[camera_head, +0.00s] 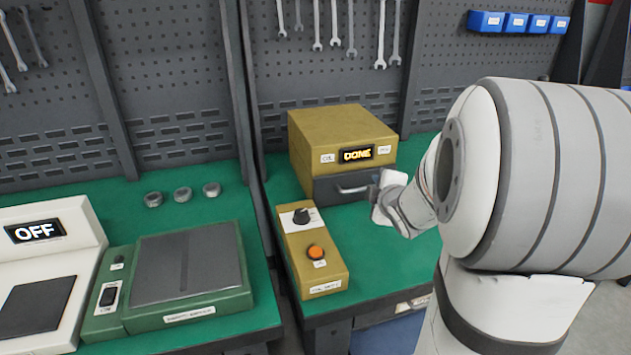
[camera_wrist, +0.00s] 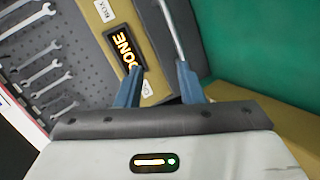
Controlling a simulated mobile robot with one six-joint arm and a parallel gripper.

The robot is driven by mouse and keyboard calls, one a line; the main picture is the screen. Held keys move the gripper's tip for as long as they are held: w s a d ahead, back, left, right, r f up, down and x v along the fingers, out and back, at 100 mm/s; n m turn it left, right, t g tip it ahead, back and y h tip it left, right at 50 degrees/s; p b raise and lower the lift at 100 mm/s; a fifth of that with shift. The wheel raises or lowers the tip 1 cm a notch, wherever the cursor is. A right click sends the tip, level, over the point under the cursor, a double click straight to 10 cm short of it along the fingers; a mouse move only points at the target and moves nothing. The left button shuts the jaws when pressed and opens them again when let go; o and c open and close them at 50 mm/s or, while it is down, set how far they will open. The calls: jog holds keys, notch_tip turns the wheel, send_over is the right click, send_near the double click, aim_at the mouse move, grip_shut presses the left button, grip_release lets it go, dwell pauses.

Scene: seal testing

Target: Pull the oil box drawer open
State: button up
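The oil box (camera_head: 340,130) is a mustard box on the green bench, with a lit display reading DONE. Its dark grey drawer (camera_head: 333,192) sits below the display and looks flush with the box front. The drawer has a metal handle (camera_head: 352,190), which shows as a silver bar in the wrist view (camera_wrist: 171,28). My gripper (camera_head: 376,186) is at the right end of the handle, partly hidden by my wrist. In the wrist view its two blue fingers (camera_wrist: 160,72) stand apart, with the bar's near end by the right finger. Contact is unclear.
A yellow control box (camera_head: 317,270) with a black knob and orange button stands in front of the drawer's left side. A green device (camera_head: 190,268), a white OFF device (camera_head: 50,245) and metal rings (camera_head: 183,194) are further left. A pegboard with wrenches stands behind.

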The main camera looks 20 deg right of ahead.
aim_at(361, 190)
jog(key=f+n+b, duration=0.1)
jog(key=f, duration=0.1)
jog(key=w+d+f+n+t+y+b, duration=0.1)
jog(key=f+n, duration=0.1)
jog(key=w+d+f+n+t+y+b, duration=0.1)
jog(key=f, duration=0.1)
jog(key=shift+w+f+n, duration=0.15)
jog(key=shift+f+n, duration=0.05)
jog(key=shift+n, duration=0.2)
jog(key=x, duration=0.7)
jog(key=shift+w+a+r, duration=0.2)
jog(key=shift+w, duration=0.15)
jog(key=shift+b, duration=0.3)
grip_shut()
